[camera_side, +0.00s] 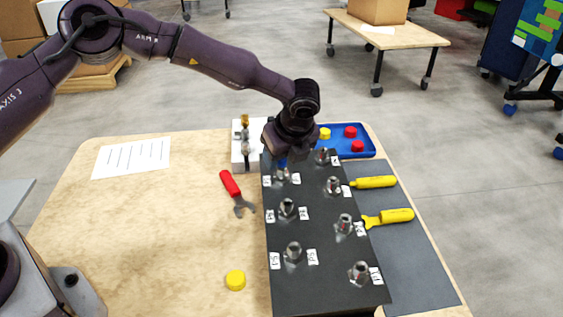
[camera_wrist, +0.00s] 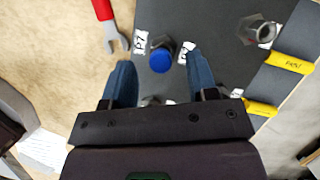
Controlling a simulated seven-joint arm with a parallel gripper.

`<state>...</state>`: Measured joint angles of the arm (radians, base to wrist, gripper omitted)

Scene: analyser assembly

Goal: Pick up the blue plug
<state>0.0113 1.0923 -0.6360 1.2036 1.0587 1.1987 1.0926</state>
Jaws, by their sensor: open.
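The blue plug (camera_wrist: 161,60) is a round blue cap on a metal fitting that stands on the dark panel (camera_side: 325,262). In the wrist view it lies between the two blue fingertips of my gripper (camera_wrist: 158,56), with a gap on each side. In the side view my gripper (camera_side: 283,162) points down over the far left fitting of the panel. A little blue shows there, but I cannot tell plug from fingertip. My gripper is open and holds nothing.
Several metal fittings with white labels stand on the panel. A red-handled wrench (camera_side: 231,185) and a yellow cap (camera_side: 236,280) lie to its left. Two yellow-handled tools (camera_side: 376,182) lie to its right. A blue tray (camera_side: 367,150) with red and yellow caps is behind.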

